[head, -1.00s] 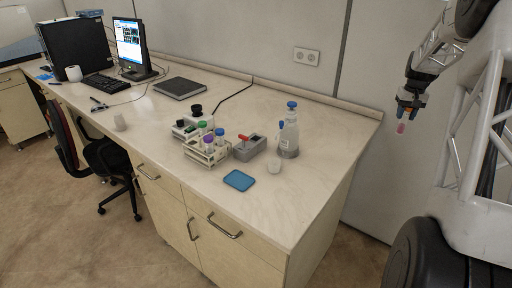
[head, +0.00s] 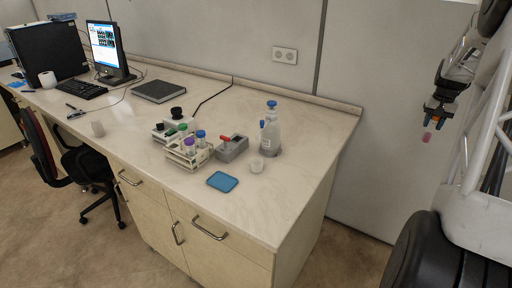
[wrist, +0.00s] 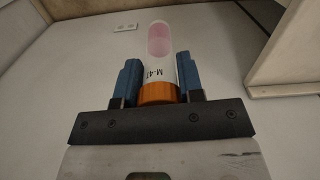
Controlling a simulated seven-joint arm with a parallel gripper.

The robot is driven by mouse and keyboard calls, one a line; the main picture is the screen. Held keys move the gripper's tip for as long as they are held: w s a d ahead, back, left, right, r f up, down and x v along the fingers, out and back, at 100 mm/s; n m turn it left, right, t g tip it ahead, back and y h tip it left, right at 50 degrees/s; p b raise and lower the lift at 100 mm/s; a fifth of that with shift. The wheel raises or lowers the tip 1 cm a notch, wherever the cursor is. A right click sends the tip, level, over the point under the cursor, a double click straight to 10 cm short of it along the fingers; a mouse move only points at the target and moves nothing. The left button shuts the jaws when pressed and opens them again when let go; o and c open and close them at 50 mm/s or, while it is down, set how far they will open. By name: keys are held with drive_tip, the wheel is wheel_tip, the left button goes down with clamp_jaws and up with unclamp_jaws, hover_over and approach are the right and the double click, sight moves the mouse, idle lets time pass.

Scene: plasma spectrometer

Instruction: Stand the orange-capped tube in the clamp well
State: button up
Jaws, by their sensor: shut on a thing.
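My gripper (head: 437,116) hangs in the air to the right of the bench, well away from it. It is shut on the orange-capped tube (head: 427,136), whose pink end points down in the head view. In the wrist view the blue fingers grip the tube at its orange cap (wrist: 158,93). The white label on the tube (wrist: 161,55) reads "M-4" and more that is unclear. A grey block with a red lever (head: 232,148), seemingly the clamp, sits on the bench. Its well cannot be made out from here.
A cream rack (head: 188,158) with purple-, green- and blue-capped tubes stands left of the grey block. A blue mat (head: 222,182) lies in front. The bench's right end (head: 310,150) is clear.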

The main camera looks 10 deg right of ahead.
drive_tip(key=w+a+n, duration=0.6)
drive_tip(key=w+a, duration=0.6)
drive_tip(key=a, duration=0.4)
drive_tip(key=w+a+n, duration=0.5)
drive_tip(key=w+a, duration=0.6)
drive_tip(key=a, duration=0.4)
drive_tip(key=w+a+n, duration=0.2)
drive_tip(key=a+n, duration=0.3)
drive_tip(key=a, duration=1.3)
drive_tip(key=w+a+n, duration=0.2)
drive_tip(key=a+n, duration=0.3)
drive_tip(key=a, duration=1.3)
drive_tip(key=shift+w+f, duration=0.4)
drive_tip(key=shift+f, duration=0.05)
drive_tip(key=shift+f, duration=2.5)
drive_tip(key=shift+f, duration=0.1)
drive_tip(key=shift+f, duration=2.4)
